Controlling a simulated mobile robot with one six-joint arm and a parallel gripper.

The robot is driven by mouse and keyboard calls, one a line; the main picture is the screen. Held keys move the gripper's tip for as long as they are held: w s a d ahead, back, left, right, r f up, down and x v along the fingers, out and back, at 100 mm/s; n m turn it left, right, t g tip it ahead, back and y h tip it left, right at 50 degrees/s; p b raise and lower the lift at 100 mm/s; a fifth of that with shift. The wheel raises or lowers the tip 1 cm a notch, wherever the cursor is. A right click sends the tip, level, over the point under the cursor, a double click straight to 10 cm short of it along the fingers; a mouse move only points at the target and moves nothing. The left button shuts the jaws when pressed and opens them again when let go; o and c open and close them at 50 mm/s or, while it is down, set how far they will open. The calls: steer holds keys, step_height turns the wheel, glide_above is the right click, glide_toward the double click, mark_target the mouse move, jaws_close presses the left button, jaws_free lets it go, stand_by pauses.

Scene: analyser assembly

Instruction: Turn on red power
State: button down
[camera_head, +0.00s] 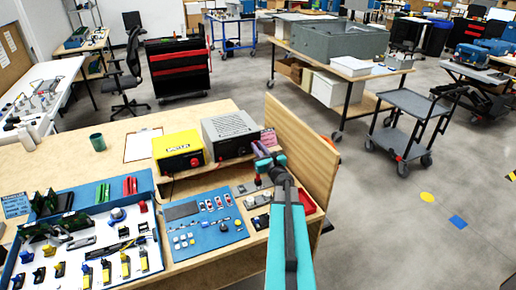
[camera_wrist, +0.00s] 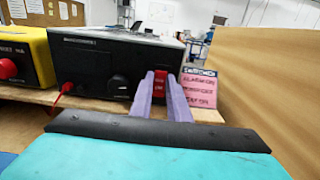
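A grey power box (camera_head: 228,130) stands on the wooden bench, right of a yellow box (camera_head: 178,150). In the wrist view the power box (camera_wrist: 100,65) shows its dark front, with a red switch (camera_wrist: 161,82) at its right end. A black knob (camera_wrist: 118,86) and a red plug (camera_wrist: 68,88) are left of the switch. My gripper (camera_wrist: 161,76) points at this front, its two purple fingers a little apart with the red switch seen between their tips. I cannot tell whether they touch it. In the head view my gripper (camera_head: 262,152) is beside the box's right end.
A pink label card (camera_wrist: 197,90) stands right of the box. A wooden panel (camera_head: 300,150) closes off the bench's right side. A blue board with switches (camera_head: 205,222) and a tray of parts (camera_head: 85,245) lie in front. A green cup (camera_head: 97,142) stands at left.

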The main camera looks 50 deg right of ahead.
steer(key=shift+f+b, duration=0.2)
steer(key=shift+b, duration=0.75)
steer(key=t+b, duration=0.1)
steer(key=b, duration=0.7)
steer(key=shift+d+t+h, duration=0.1)
steer(key=shift+t+h, duration=0.2)
steer(key=shift+t, duration=0.1)
steer(key=t+b, duration=0.1)
steer(key=b, duration=0.4)
steer(key=t+b, duration=0.1)
steer(key=b, duration=0.5)
steer(key=shift+f+h, duration=0.35)
steer(key=shift+h, duration=0.05)
steer(key=shift+r+b, duration=0.1)
steer(key=shift+b, duration=0.25)
steer(key=c, duration=1.7)
jaws_free()
steer(key=shift+s+a, duration=0.2)
